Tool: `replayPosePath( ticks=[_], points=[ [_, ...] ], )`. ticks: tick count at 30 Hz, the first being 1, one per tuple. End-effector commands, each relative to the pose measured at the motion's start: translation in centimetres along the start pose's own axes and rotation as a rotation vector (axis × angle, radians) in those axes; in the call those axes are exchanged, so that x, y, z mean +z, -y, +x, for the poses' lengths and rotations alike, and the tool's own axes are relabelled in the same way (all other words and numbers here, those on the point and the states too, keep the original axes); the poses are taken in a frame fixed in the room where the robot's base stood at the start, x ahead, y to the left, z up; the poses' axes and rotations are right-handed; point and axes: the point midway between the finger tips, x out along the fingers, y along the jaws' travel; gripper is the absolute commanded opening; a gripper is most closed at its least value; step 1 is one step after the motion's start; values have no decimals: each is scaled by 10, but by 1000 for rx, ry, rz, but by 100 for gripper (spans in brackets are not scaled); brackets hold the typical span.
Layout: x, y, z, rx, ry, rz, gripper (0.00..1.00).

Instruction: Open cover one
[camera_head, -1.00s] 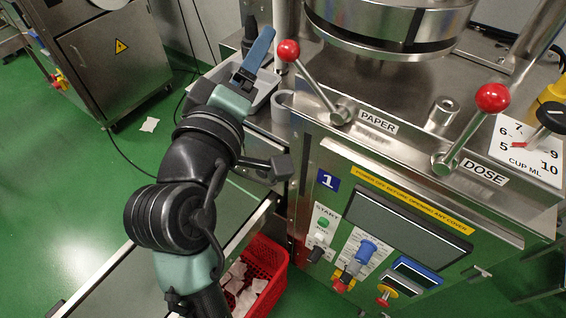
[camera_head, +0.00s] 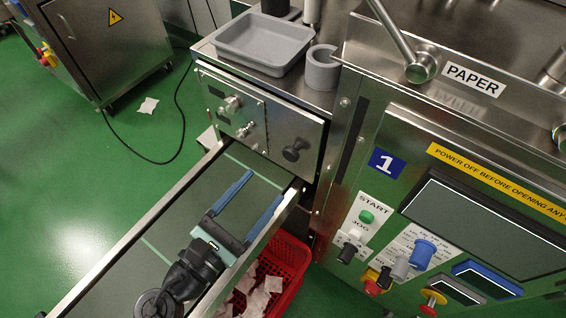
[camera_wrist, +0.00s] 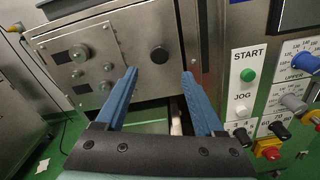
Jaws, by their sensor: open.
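A steel cover (camera_head: 305,124) with a black knob (camera_head: 294,150) is on the front of machine 1, and it looks shut. The wrist view shows the cover (camera_wrist: 148,25) and its knob (camera_wrist: 159,55) ahead of my gripper, the knob lying between the fingertips in the picture. My gripper (camera_head: 265,187) has two blue fingers spread wide with nothing between them. It is over the conveyor, in front of and below the cover, apart from the knob. The wrist view also shows my gripper (camera_wrist: 159,73) open.
A panel with silver knobs (camera_head: 232,104) is left of the cover. A grey tray (camera_head: 262,62) and a grey ring (camera_head: 321,70) sit above. The conveyor (camera_head: 150,205) runs below. A red basket (camera_head: 285,285) stands beside it. Machine controls (camera_head: 366,216) are right.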

Motion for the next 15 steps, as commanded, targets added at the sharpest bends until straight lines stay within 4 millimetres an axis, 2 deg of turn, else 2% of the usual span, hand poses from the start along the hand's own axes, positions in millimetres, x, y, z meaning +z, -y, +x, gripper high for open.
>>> replayPosePath(
  ticks=[1, 6, 10, 15],
  points=[
    [-1, 1, 12, -4, 3, 2, 70],
    [0, 0, 46, -3, 2, 3, 70],
    [0, 0, 65, -2, 1, 4, 70],
    [0, 0, 77, -1, 0, 3, 70]
  ],
)
